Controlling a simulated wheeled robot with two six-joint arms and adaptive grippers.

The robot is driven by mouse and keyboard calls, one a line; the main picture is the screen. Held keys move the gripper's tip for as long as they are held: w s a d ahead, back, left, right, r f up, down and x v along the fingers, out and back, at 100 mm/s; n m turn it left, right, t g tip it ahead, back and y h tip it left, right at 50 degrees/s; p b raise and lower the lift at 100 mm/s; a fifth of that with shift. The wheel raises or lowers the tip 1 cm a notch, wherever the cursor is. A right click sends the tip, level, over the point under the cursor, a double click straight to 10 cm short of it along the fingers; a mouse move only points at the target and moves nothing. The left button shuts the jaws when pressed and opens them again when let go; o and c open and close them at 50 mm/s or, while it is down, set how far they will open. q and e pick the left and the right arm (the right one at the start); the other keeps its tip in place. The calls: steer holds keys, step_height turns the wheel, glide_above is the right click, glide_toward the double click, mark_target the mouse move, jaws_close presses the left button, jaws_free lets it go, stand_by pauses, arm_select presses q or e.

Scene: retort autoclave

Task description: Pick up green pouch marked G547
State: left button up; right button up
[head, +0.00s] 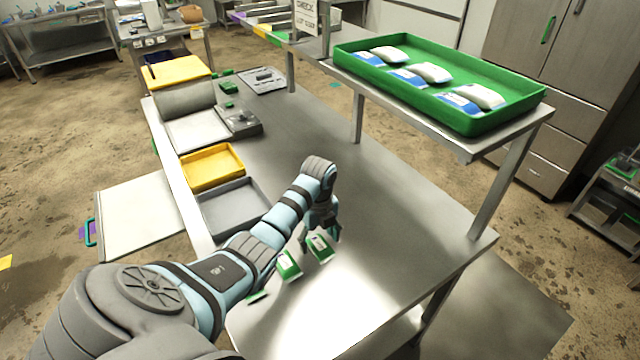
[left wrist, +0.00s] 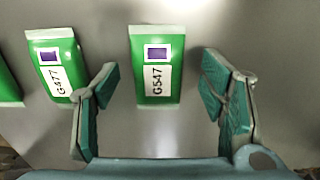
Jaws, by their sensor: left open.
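The green pouch marked G547 (left wrist: 156,93) lies on the metal table, with a white label and a purple square, in the left wrist view. It also shows in the head view (head: 320,249). My left gripper (left wrist: 160,110) is open, its fingers on either side of the pouch's line and apart from it; in the head view it is just above the pouch (head: 319,232). A second green pouch marked G477 (left wrist: 56,66) lies to the left, close to the left finger; it shows in the head view too (head: 288,266). My right gripper is not in view.
A third green pouch (head: 257,296) is partly hidden by my arm. A grey tray (head: 262,193) and a yellow tray (head: 240,158) are farther back. A raised shelf with a green tray (head: 462,124) of white-and-blue pouches stands at the right. The table right of the gripper is clear.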

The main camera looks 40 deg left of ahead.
arm_select(q)
steer(key=shift+f, duration=0.5)
steer(key=shift+s+r, duration=0.15)
steer(key=shift+c, duration=1.3)
steer(key=shift+d, duration=0.1)
steer(key=c, duration=0.6)
steer(key=shift+o, duration=0.2)
